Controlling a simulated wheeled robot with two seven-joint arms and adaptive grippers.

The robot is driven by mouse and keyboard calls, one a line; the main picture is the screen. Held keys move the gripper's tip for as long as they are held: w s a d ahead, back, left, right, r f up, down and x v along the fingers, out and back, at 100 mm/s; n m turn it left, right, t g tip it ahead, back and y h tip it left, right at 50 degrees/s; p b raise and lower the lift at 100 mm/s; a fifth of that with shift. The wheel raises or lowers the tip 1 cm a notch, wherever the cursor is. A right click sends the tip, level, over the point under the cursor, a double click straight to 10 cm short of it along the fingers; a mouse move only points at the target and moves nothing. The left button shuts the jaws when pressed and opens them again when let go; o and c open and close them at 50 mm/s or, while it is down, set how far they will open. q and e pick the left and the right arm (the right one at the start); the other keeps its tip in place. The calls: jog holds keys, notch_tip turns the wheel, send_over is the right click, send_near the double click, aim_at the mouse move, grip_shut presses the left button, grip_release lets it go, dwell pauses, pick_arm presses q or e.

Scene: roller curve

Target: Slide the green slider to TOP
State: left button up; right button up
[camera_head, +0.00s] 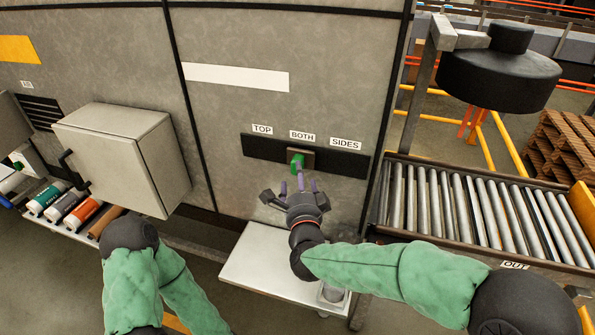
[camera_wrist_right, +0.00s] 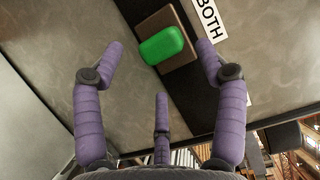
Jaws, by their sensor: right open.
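The green slider (camera_head: 297,161) sits on a brown plate on a dark horizontal rail (camera_head: 345,164) in the grey wall. It stands below the BOTH label (camera_head: 302,135), between the TOP label (camera_head: 262,129) on the left and the SIDES label (camera_head: 345,142) on the right. My right gripper (camera_head: 299,186) is open and empty just in front of and below the slider, its purple fingers pointing at the wall. In the right wrist view the slider (camera_wrist_right: 162,45) shows ahead between the two spread upper fingers, seemingly untouched. My left arm is at lower left; its gripper is not visible.
A grey box (camera_head: 120,155) juts from the wall at left, above a shelf with several coloured cylinders (camera_head: 85,212). A pale shelf (camera_head: 262,262) lies below my right gripper. A roller conveyor (camera_head: 470,205) marked OUT is at right, below a black round head (camera_head: 500,75).

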aim_at(294, 170)
jog(key=w, duration=0.3)
jog(key=shift+w+a+r, duration=0.1)
jog(key=shift+w+a, duration=0.05)
jog(key=shift+w, duration=0.2)
grip_shut()
jog(key=shift+w+a, duration=0.1)
jog(key=shift+a, duration=0.35)
jog(key=w+a+b, duration=0.2)
jog(key=w+a, duration=0.1)
jog(key=a, duration=0.7)
jog(key=shift+w+a, duration=0.15)
jog(key=shift+a, duration=0.05)
jog(key=shift+f, duration=0.2)
